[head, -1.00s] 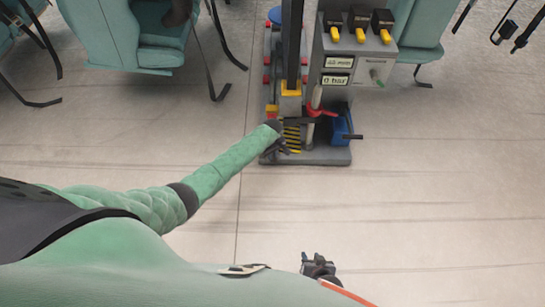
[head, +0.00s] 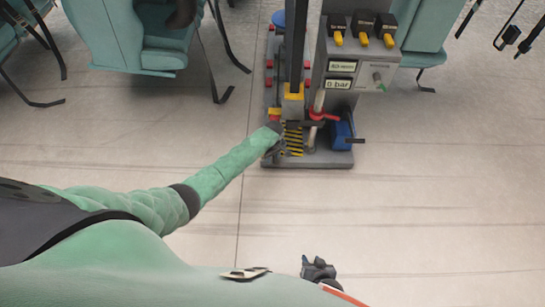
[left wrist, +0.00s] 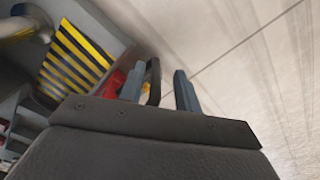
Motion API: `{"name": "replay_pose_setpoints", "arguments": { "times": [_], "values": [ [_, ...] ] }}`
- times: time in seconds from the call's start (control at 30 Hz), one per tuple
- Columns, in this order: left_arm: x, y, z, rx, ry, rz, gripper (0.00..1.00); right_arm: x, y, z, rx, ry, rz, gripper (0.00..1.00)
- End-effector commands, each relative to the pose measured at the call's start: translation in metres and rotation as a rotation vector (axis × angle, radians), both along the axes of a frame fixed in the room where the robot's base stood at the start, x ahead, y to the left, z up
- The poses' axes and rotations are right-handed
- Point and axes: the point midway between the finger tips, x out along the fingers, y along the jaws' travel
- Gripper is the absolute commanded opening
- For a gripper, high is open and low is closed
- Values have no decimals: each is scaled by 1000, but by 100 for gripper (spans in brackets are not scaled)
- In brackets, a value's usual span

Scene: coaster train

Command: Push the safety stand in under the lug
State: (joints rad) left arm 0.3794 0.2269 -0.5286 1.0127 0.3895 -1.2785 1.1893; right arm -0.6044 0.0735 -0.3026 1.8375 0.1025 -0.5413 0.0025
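My left gripper (head: 275,151) is low at the front left of the grey machine, beside a yellow-and-black striped plate (head: 294,141). In the left wrist view its two fingers (left wrist: 160,92) are apart, with a dark looped handle (left wrist: 154,78) between them. I cannot tell whether they touch it. The striped plate also shows there (left wrist: 75,58), left of the fingers, with a red part (left wrist: 114,84) close by. I cannot clearly make out which part is the safety stand. A yellow block (head: 293,91), possibly the lug, sits at the column above the plate. My right gripper (head: 318,268) is near the bottom, far from the machine.
A red lever (head: 323,116) and a blue box (head: 341,133) are right of the striped plate. Teal seats (head: 130,45) stand behind at left. The floor (head: 430,190) in front is clear.

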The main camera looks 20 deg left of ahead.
Motion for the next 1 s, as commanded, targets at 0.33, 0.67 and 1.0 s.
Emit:
{"name": "replay_pose_setpoints", "arguments": {
  "times": [0.33,0.67,1.0],
  "values": [
    [0,-2,6,-2,-1,-2,32,1,-2,2,-2,0,0,36],
    [1,-2,53,-3,-2,-1,32,3,-2,14,-2,-2,1,36],
    [0,-1,77,-1,1,1,32,3,-1,19,-1,-2,2,36]
  ]
}}
